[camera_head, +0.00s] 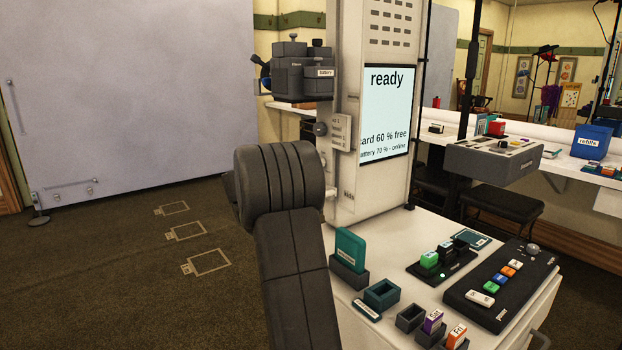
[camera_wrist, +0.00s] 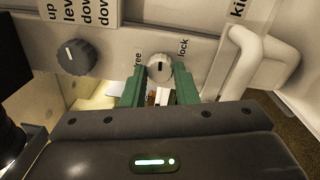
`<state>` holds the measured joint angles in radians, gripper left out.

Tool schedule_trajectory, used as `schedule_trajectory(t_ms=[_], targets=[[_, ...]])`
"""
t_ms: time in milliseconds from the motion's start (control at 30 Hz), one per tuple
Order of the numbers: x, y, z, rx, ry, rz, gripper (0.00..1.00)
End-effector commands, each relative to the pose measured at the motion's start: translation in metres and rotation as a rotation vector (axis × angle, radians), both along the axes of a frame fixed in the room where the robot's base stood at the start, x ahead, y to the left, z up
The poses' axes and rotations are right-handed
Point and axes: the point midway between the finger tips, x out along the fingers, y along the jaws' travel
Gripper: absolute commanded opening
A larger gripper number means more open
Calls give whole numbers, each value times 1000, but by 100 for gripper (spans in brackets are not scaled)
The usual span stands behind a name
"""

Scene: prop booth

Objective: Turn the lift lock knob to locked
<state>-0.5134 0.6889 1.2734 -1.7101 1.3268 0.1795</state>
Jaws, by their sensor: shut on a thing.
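The lift lock knob (camera_wrist: 158,66) is a small pale grey round knob on a white panel in the wrist view. The word "free", partly hidden, is to its left and "lock" to its upper right. My gripper (camera_wrist: 160,78) has green fingers on both sides of the knob and is shut on it. I cannot tell clearly which word its mark points at. In the head view my dark arm hides the gripper and the lock knob.
A larger dark knob (camera_wrist: 77,57) is left of the lock knob, under a printed label (camera_wrist: 85,10). A white handle (camera_wrist: 262,58) stands out to the right. In the head view, a ready screen (camera_head: 386,110) and a desk with coloured blocks are right of my arm.

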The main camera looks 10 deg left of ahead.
Motion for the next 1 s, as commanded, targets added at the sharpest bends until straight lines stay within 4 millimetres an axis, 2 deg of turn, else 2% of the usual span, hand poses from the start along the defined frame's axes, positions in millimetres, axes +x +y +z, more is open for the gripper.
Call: schedule_trajectory(t_ms=[33, 733, 767, 867, 1000], targets=[[0, 0, -5, 16, -12, -1, 4], [0, 0, -2, 67, -62, -2, 4], [0, 0, -2, 67, -62, -2, 28], [0, 0, -2, 66, -63, -2, 48], [0, 0, -1, 66, -63, 0, 48]])
